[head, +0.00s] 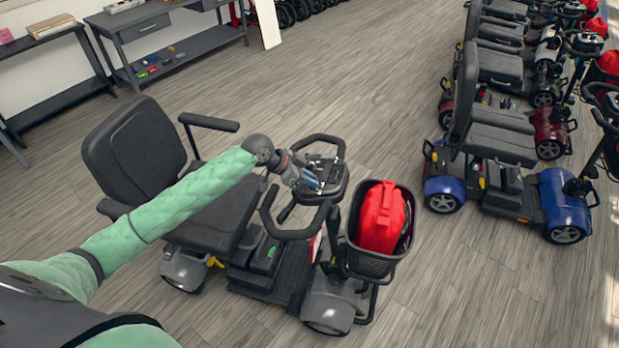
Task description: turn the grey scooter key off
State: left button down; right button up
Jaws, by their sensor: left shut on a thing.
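The grey scooter (326,308) stands in front of me, its black seat (135,150) on the left and its tiller with loop handlebars (318,139) on the right. My left arm reaches across the seat to the tiller. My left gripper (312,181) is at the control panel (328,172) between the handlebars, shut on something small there. The key is hidden by the gripper, so I cannot tell which way it is turned. My right gripper is not in view.
A black basket (373,265) with a red bag (381,217) hangs at the scooter's front. A blue scooter (565,204) and several others stand in a row at right. Workbenches (170,45) line the back wall. The wooden floor between is clear.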

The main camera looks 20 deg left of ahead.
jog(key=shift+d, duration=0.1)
pick_arm(q)
jog(key=c, duration=1.4)
grip_release()
jog(key=shift+a, duration=0.1)
